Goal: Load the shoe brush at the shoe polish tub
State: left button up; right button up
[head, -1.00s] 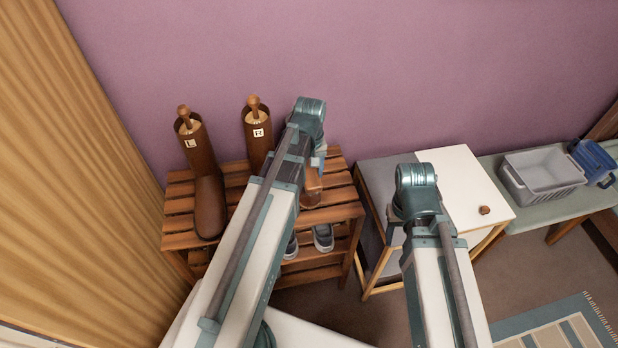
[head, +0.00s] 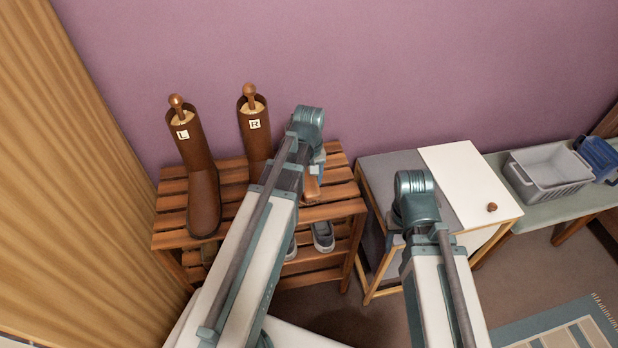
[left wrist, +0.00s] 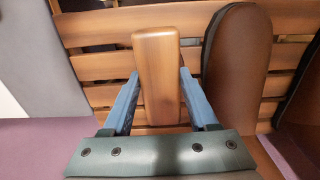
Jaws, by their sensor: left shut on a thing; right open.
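The shoe brush shows in the left wrist view as a brown wooden block (left wrist: 157,75) between the two blue fingers of my left gripper (left wrist: 158,100). My left gripper is shut on it. In the head view the brush (head: 312,188) is partly hidden below my left gripper (head: 318,168), over the right part of the slatted shoe rack. Its bristles cannot be seen. My right gripper (head: 396,240) is mostly hidden behind its own wrist, in front of the grey-topped cabinet, and I see nothing held there. I cannot make out the shoe polish tub.
Brown boots marked L (head: 204,190) and R (head: 256,135) stand on the wooden rack (head: 172,206). Grey shoes (head: 323,236) sit on its lower shelf. Right of it are a cabinet with a white panel (head: 465,175) and a bench with a grey basket (head: 550,180). A curtain hangs left.

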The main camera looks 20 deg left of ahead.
pick_arm(q)
jog(key=shift+f+b, duration=0.9)
jog(key=shift+b, duration=0.05)
dwell(2.2)
notch_tip(320, 180, up, 7)
jog(key=p, duration=0.7)
dwell(0.3)
dwell(0.4)
jog(key=shift+r, duration=0.25)
